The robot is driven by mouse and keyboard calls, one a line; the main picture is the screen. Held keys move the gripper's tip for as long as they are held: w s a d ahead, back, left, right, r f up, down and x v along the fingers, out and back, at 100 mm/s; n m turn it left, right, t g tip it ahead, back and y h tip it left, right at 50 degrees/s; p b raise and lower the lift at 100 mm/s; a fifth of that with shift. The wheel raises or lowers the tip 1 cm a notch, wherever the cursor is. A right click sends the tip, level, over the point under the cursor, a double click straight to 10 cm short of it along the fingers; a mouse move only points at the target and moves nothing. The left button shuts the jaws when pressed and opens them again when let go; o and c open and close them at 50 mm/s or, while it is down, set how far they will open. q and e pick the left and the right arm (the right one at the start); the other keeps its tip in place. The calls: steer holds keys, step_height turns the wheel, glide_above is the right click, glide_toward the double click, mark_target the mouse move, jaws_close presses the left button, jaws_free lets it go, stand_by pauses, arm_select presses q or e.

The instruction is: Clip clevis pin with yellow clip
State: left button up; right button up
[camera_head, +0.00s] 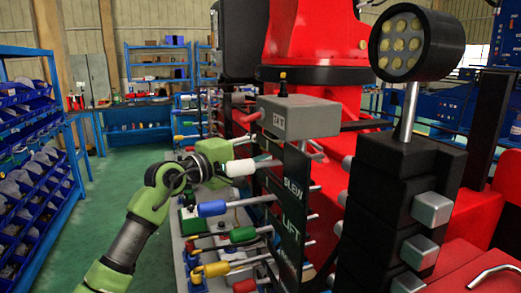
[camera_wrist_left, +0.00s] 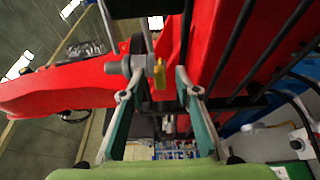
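In the left wrist view, a grey metal pin (camera_wrist_left: 126,66) with a round collar lies across the picture, beside a red beam. A small yellow clip (camera_wrist_left: 159,75) stands at the pin's right end. I cannot tell whether it passes through the pin. The two fingers of my left gripper (camera_wrist_left: 160,80) are apart, one on either side of the clip, with a visible gap to it. In the head view, my left gripper (camera_head: 264,160) reaches right towards the control panel, beside a white lever handle (camera_head: 239,167). Pin and clip cannot be made out there. My right gripper is not in view.
A lever bank with blue (camera_head: 212,208), green and yellow handles lies below my left gripper. A grey box (camera_head: 298,117) sits above it. The red crane and a black column with a round lamp (camera_head: 414,43) fill the right. Green floor (camera_head: 130,160) is open at left.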

arm_select(q)
steer(key=b+v, duration=0.2)
steer(key=v, duration=0.3)
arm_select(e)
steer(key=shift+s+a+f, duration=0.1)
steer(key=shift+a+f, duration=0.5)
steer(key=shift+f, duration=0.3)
